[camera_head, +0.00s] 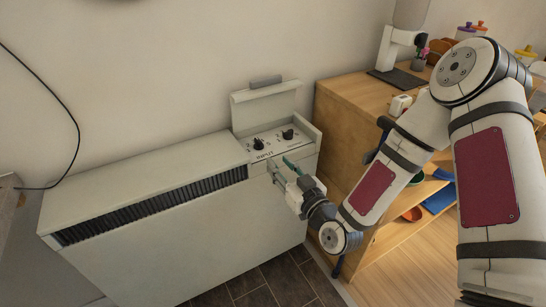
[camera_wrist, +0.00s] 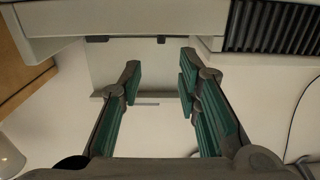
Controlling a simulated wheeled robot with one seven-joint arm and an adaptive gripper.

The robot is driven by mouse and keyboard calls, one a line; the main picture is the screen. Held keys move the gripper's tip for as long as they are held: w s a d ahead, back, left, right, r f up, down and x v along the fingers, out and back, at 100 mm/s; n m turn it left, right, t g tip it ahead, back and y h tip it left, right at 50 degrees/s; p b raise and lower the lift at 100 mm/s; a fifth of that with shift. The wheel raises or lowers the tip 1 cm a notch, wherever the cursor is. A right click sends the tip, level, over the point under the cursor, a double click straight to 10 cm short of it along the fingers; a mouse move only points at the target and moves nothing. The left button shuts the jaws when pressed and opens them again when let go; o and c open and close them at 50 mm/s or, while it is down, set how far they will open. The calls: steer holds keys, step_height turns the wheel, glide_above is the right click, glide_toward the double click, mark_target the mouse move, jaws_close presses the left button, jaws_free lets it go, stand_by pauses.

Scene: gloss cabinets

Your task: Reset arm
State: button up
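My arm reaches in from the right in the head view. My gripper (camera_head: 283,168) is at the front of the white heater-like unit (camera_head: 190,225), just below its control panel (camera_head: 272,143). In the wrist view my gripper (camera_wrist: 160,78) has its green-padded fingers spread apart with nothing between them. Whether the fingertips touch the unit is unclear. The panel has two dark knobs (camera_head: 258,143) and the word INPUT. Its lid (camera_head: 265,104) stands raised behind it.
A wooden shelf unit (camera_head: 345,98) stands right of the white unit, with a white and black appliance (camera_head: 392,52) on top and bowls on lower shelves. My arm passes close in front of it. A dark vent (camera_head: 150,207) runs along the white unit. A black cable (camera_head: 72,125) hangs at left.

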steer(key=shift+s+d, duration=0.3)
steer(key=shift+s, duration=0.15)
steer(key=s+d+r+g+h, duration=0.4)
steer(key=s+d+h, duration=0.1)
steer(key=d, duration=0.3)
steer(key=s+d+r+g+h, duration=0.4)
steer(key=d+r+h, duration=0.1)
steer(key=d, duration=0.4)
steer(key=s+d+r+m+g, duration=0.1)
steer(key=s+r+m+g, duration=0.15)
steer(key=s, duration=0.75)
steer(key=s+d+r+m+g, duration=0.2)
steer(key=s+r, duration=0.1)
steer(key=s, duration=0.6)
steer(key=s+d+r+m+g, duration=0.1)
steer(key=s+r+m+g, duration=0.15)
steer(key=s, duration=0.75)
step_height(320, 180, up, 28)
steer(key=t+p, duration=0.4)
steer(key=p, duration=2.1)
steer(key=shift+s+d+p, duration=0.2)
steer(key=shift+p, duration=0.15)
